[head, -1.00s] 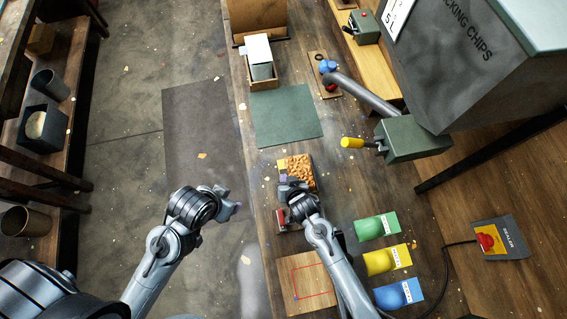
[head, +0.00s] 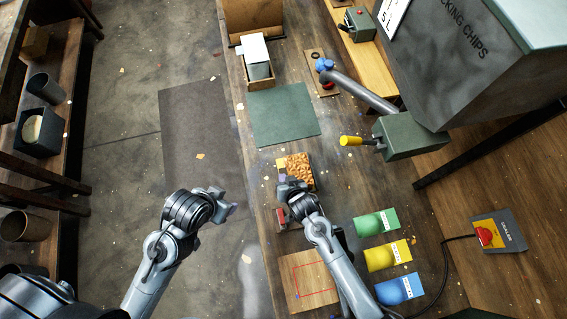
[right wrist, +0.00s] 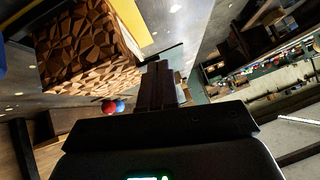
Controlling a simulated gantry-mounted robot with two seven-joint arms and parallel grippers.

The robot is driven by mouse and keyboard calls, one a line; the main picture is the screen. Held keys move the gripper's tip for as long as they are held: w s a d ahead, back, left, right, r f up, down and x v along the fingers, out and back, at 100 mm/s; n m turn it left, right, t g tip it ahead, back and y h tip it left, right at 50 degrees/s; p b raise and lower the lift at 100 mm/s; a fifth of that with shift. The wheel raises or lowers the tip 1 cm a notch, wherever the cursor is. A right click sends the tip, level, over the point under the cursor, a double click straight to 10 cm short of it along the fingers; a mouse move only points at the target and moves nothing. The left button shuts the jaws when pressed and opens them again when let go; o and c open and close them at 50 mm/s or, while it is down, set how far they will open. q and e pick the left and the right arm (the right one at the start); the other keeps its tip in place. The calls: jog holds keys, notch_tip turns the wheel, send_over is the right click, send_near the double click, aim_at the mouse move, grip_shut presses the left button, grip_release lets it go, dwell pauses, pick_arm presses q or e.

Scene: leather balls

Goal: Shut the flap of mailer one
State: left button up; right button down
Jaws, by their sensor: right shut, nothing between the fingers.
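No label reading "one" is legible. The chips (right wrist: 85,45) also fill the upper left of the right wrist view, beside a yellow edge. My right gripper (head: 284,182) is shut and empty at the near left corner of this box. Whether it touches the box is unclear, and the flap cannot be made out. My left gripper (head: 226,204) hangs over the floor left of the bench, its jaws unclear.
Green (head: 369,224), yellow (head: 380,259) and blue (head: 391,290) labelled pieces lie to the right. A red-outlined wooden board (head: 312,283) is at the near edge. A green mat (head: 284,114) is clear farther back.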

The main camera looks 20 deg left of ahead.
jog(key=s+d+r+p, duration=0.2)
jog(key=s+r, duration=0.1)
jog(key=r, duration=0.3)
jog(key=s+d+r+p, duration=0.2)
jog(key=s+r, duration=0.1)
jog(key=r, duration=0.3)
jog(key=s+d+r+m+g+h, duration=0.1)
jog(key=s+d+r+h, duration=0.2)
jog(key=d, duration=1)
jog(key=s+d+r+m+g+h+p, duration=0.1)
jog(key=s+d+r, duration=0.5)
jog(key=d, duration=0.8)
jog(key=shift+s+d+r+m+g+h, duration=0.2)
jog(key=shift+s+r+m+g+h, duration=0.4)
jog(key=shift+r+h, duration=0.5)
jog(key=shift+w, duration=0.25)
